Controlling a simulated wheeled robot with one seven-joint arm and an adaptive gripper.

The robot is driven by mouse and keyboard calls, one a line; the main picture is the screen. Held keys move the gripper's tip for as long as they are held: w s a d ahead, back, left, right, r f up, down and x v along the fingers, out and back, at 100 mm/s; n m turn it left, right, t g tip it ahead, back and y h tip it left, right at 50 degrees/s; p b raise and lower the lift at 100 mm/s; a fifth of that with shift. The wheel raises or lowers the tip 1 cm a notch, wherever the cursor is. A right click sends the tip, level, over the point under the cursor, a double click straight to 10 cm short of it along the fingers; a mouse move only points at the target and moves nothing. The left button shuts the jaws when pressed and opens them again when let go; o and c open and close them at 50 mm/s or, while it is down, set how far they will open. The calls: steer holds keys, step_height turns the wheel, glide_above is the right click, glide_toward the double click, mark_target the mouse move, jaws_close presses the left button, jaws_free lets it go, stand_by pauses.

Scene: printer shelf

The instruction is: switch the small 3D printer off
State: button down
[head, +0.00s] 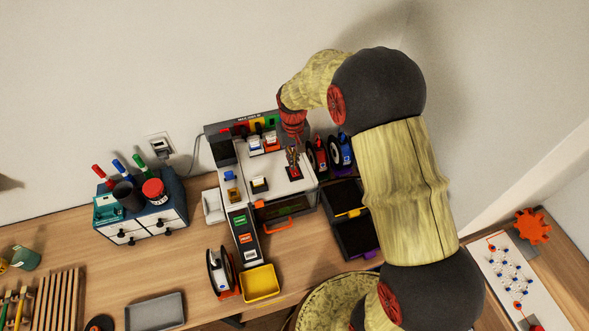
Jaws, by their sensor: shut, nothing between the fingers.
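The small 3D printer (285,183) is a white and dark grey machine in the middle of the wooden table. It has several small switches on its top, including a white-topped one (260,185) and a blue and yellow one (231,176). Its dark front panel (243,232) carries a green and an orange label. An orange handle (278,226) is on its front. My gripper (292,158) points down over the right part of the printer's top, shut and empty. Its tips are close to a red piece (295,174) there; I cannot tell whether they touch.
Spools (317,153) and dark bins (352,228) stand right of the printer. A drawer box (142,221) with markers stands left. A yellow tray (260,283) and a white spool (217,270) are in front. A cable runs to the wall socket (160,145).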

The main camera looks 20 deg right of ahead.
steer(key=shift+r+p, duration=1.15)
steer(key=shift+r, duration=1.2)
steer(key=shift+s+f, duration=0.2)
steer(key=shift+s, duration=0.15)
steer(key=s, duration=0.2)
steer(key=s+g, duration=0.1)
steer(key=shift+s+f, duration=0.25)
steer(key=shift+s, duration=0.15)
steer(key=s+r+t+b, duration=0.2)
steer(key=s+t+b, duration=0.1)
steer(key=s+b, duration=0.8)
steer(key=s+r+t+b, duration=0.2)
steer(key=s+t+b, duration=0.1)
steer(key=s+b, duration=0.8)
steer(key=shift+s+t+b, duration=0.3)
steer(key=shift+s+b, duration=0.05)
steer(key=shift+s, duration=0.1)
